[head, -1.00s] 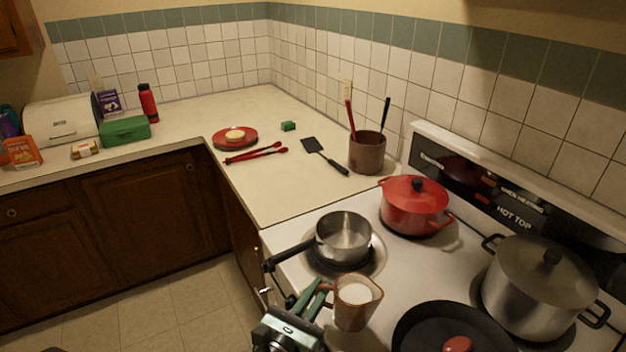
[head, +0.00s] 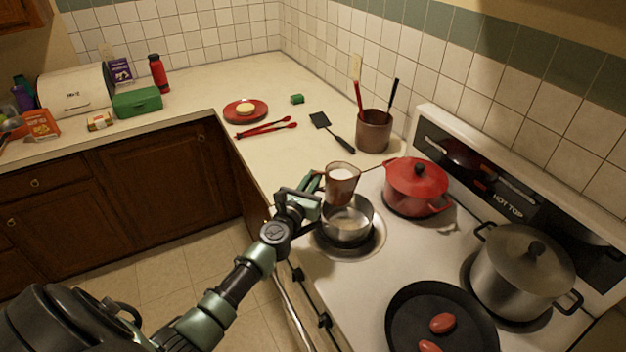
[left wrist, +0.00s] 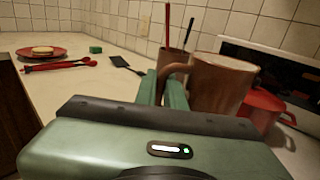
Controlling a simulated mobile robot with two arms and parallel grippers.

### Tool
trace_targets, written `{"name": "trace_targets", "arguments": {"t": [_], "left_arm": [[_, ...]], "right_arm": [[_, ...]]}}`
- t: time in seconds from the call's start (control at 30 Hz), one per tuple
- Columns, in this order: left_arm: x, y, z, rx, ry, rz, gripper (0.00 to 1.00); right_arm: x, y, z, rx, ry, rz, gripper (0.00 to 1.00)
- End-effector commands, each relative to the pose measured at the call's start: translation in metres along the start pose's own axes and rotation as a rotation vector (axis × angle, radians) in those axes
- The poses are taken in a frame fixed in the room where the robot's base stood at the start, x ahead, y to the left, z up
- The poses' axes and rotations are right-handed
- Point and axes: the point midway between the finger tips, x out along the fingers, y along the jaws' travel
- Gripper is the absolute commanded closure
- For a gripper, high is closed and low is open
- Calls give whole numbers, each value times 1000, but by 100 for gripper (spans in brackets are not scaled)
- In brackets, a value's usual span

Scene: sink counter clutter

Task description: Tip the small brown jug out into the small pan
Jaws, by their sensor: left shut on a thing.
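The small brown jug (head: 342,186) is held upright with white contents inside. It is above the back part of the small pan (head: 348,229), a steel saucepan on the left burner. My left gripper (head: 314,186) is shut on the jug's handle; in the left wrist view its fingers (left wrist: 163,88) close on the handle, with the jug (left wrist: 217,85) to their right. The pan is not visible in the left wrist view. The pan's inside shows partly below the jug. My right gripper is not in view.
A red lidded pot (head: 416,187) stands close right of the jug. A large steel pot (head: 522,275) and a black frying pan (head: 412,302) with red items are nearer the front. A utensil crock (head: 373,132) and black spatula (head: 331,131) are behind.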

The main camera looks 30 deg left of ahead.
Motion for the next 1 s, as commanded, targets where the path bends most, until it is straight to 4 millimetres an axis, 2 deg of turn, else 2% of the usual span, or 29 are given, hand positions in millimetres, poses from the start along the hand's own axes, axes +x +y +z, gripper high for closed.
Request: {"name": "trace_targets", "arguments": {"t": [0.37,1.0], "left_arm": [[1,4,14,120,-35,0,100],[2,8,46,433,-118,0,100]], "right_arm": [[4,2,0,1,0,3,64],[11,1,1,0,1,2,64]]}}
